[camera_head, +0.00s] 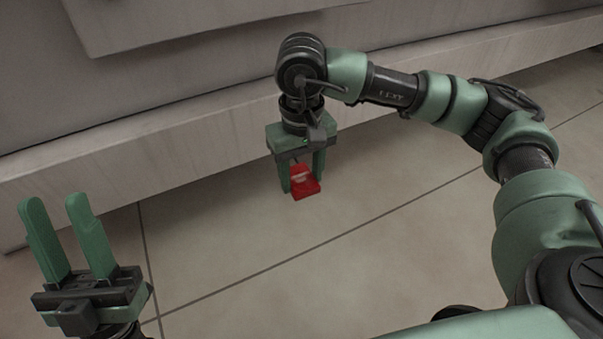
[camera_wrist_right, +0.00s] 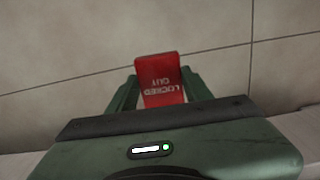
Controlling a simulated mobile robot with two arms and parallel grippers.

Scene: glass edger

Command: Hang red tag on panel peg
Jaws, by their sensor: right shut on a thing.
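The red tag (camera_head: 305,188) is held between the fingers of my right gripper (camera_head: 301,186), above the tiled floor. In the right wrist view the red tag (camera_wrist_right: 160,78) sticks out past the fingertips of the right gripper (camera_wrist_right: 160,92), with "LOCKED OUT" lettering upside down in the picture. The fingers are shut on its sides. My left gripper (camera_head: 58,220) is at the lower left of the head view, its two fingers apart with nothing between them. No panel peg shows in either view.
A grey machine body or wall with a pale ledge (camera_head: 150,157) runs along the back, just behind my right gripper. The tiled floor (camera_head: 250,250) in front of it is clear between the two grippers.

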